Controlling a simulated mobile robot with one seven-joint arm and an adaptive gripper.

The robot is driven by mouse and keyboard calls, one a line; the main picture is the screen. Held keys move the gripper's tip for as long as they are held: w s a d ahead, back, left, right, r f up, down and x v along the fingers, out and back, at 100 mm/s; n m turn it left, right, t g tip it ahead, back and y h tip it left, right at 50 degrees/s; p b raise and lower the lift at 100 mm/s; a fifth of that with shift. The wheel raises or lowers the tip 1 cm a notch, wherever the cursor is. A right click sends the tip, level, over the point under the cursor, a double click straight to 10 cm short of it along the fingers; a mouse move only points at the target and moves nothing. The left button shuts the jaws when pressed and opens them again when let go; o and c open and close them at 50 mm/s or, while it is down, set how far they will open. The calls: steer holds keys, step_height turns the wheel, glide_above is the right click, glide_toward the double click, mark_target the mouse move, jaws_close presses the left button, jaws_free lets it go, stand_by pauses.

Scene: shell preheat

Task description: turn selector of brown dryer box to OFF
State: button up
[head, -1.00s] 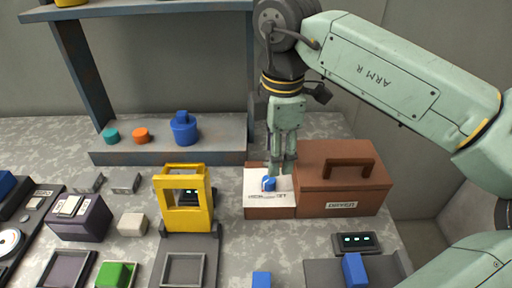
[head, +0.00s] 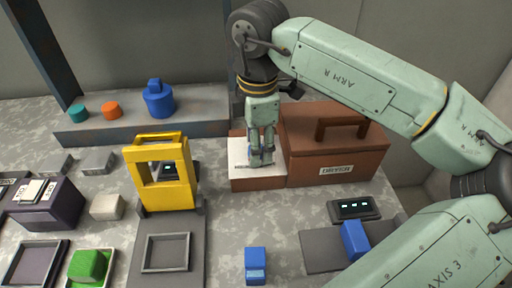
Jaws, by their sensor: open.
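The brown dryer box (head: 335,158) stands at the back right of the table, with a handle on its lid and a label on its front. A lower brown section (head: 258,184) with a white top panel (head: 240,157) adjoins its left side. The blue selector on this panel is now mostly hidden by my gripper, with only a bit of blue showing. My gripper (head: 261,160) points down over the panel, its fingers open and at the selector. I cannot tell whether the fingers touch the selector, nor which mark it points to.
A yellow frame (head: 164,190) stands left of the box. A small display unit (head: 354,209) and a blue block (head: 354,240) are in front of it. A shelf (head: 142,129) at the back holds a blue weight-like piece (head: 158,101).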

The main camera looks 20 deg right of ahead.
steer(key=shift+c, duration=0.3)
steer(key=shift+f, duration=0.1)
jaws_close()
stand_by(0.4)
